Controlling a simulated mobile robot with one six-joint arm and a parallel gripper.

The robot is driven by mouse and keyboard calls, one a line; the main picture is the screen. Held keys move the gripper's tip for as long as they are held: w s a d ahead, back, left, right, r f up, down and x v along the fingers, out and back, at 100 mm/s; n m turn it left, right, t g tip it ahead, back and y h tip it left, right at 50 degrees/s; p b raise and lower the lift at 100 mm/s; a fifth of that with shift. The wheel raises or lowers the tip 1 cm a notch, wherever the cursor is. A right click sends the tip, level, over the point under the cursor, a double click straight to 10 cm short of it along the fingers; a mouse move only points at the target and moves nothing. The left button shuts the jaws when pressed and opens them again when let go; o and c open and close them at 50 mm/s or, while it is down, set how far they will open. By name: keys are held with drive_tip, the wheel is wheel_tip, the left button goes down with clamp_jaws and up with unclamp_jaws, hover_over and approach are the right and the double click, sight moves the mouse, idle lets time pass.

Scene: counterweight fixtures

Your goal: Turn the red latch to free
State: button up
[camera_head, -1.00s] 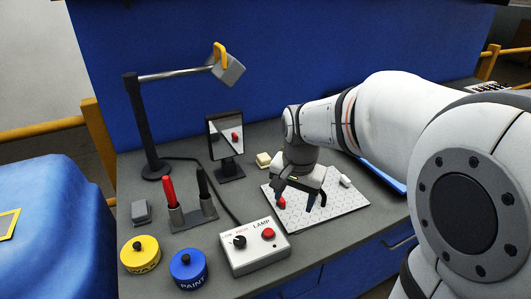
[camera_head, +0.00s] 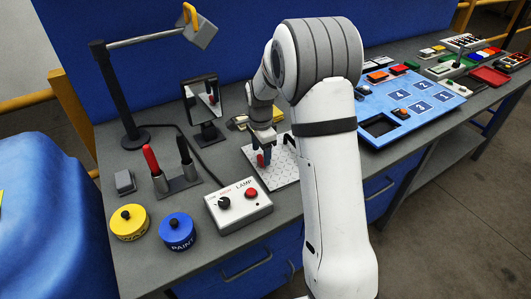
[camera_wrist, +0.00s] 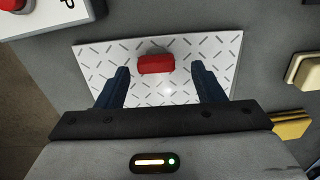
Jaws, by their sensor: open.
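A short red piece (camera_head: 261,160), which looks like the red latch, is on a white patterned plate (camera_head: 279,178) on the bench. In the wrist view the red latch (camera_wrist: 156,64) lies crosswise on the plate (camera_wrist: 98,58). My gripper (camera_head: 267,153) points down over the plate, right by the latch. In the wrist view my gripper (camera_wrist: 160,69) is open, with one blue finger to each side of the latch and gaps between. I cannot tell whether either fingertip touches the plate. My arm hides the plate's right part in the head view.
A lamp control box (camera_head: 238,206) stands in front of the plate. A mirror (camera_head: 202,100) and a stand with red and black handles (camera_head: 178,186) are to the left. Yellow (camera_head: 129,222) and blue (camera_head: 178,231) pots sit at the front left. A blue numbered board (camera_head: 420,88) lies right.

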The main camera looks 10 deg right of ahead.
drive_tip(key=shift+f, duration=0.95)
drive_tip(key=shift+c, duration=0.3)
